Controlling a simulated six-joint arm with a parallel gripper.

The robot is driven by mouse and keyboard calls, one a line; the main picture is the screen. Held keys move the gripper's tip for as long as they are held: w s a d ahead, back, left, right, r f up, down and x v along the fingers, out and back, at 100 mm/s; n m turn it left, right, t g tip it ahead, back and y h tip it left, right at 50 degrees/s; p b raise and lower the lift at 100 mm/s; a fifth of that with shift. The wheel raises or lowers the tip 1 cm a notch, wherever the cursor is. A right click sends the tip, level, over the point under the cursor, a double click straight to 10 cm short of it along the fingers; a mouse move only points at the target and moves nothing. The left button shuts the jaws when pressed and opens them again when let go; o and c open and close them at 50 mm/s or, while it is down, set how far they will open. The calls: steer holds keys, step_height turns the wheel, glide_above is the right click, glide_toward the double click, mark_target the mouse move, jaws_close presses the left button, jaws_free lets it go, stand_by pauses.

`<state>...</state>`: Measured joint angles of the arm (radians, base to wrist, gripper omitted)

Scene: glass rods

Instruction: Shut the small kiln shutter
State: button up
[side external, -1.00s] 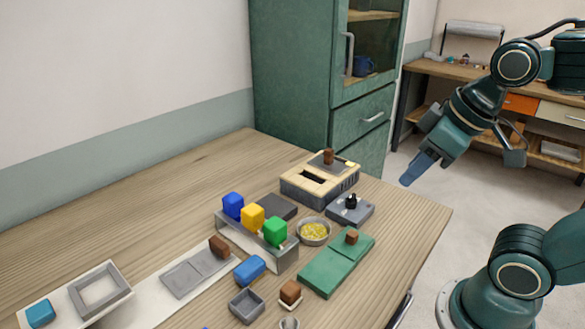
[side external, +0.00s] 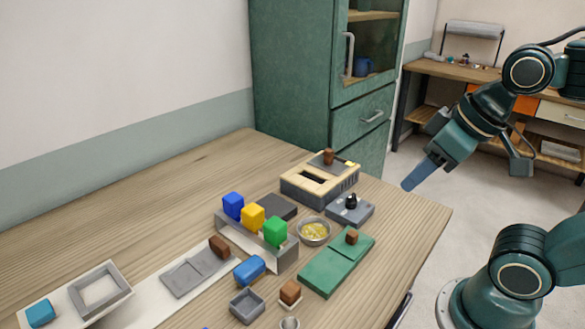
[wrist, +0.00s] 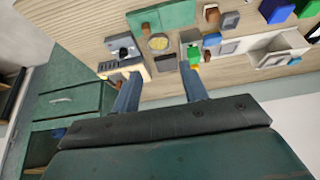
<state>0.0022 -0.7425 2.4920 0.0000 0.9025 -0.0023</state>
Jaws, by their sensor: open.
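The small kiln (side external: 318,190) is a low box with a cream top and grey vented sides, at the table's back right. Its shutter (side external: 322,163) is a grey plate with a brown knob (side external: 328,156), lying at the back of the top. A dark opening shows uncovered in front of the shutter. My gripper (side external: 408,184) is in the air to the right of the kiln, past the table's edge, apart from it. In the wrist view the gripper (wrist: 160,74) is open and empty, and its left finger partly hides the kiln (wrist: 134,66).
A grey box with a black knob (side external: 350,209), a bowl of yellow bits (side external: 314,231) and a green board (side external: 335,265) stand in front of the kiln. Coloured blocks stand on a grey rack (side external: 258,243) to the left. A green cabinet (side external: 300,80) rises behind.

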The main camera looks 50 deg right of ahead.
steer(key=w+d+r+g, duration=0.1)
steer(key=w+d+r, duration=0.3)
steer(key=w, duration=0.5)
steer(key=g, duration=0.5)
glide_above(329, 149)
step_height(329, 149, down, 9)
steer(key=shift+s+a+f, duration=0.1)
steer(key=shift+f, duration=0.1)
steer(key=shift+f, duration=6.8)
jaws_close()
